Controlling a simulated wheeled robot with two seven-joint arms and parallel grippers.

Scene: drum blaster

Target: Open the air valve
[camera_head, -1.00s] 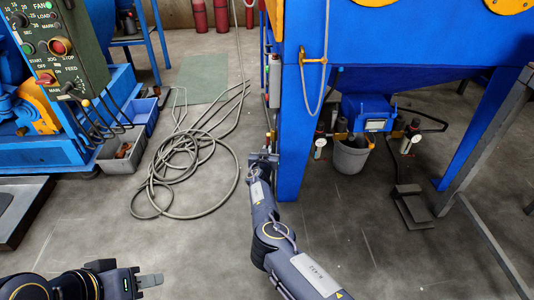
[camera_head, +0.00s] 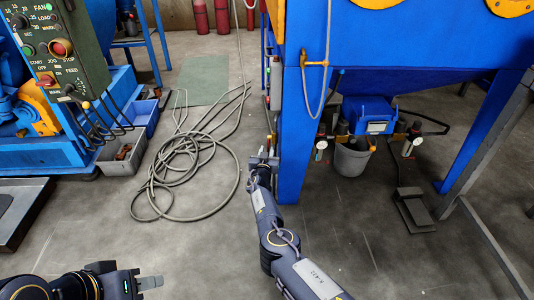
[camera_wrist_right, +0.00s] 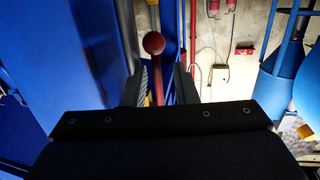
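A lever with a dark red ball knob (camera_wrist_right: 153,43) shows in the right wrist view. I take it for the air valve handle. Its shaft stands between the two fingers of my right gripper (camera_wrist_right: 160,86), with a visible gap, so the gripper looks open around it. The knob lies beyond the fingertips. In the head view my right gripper (camera_head: 264,163) is low beside the blue cabinet leg (camera_head: 294,140); the valve is too small to make out there. My left gripper (camera_head: 150,283) is at the lower left, away from everything; its finger gap cannot be seen.
A coiled grey hose (camera_head: 185,170) lies on the floor left of my right arm. A control panel (camera_head: 55,45) and grey bin (camera_head: 122,154) are at left. A bucket (camera_head: 352,156) and foot pedal (camera_head: 413,209) are right of the leg.

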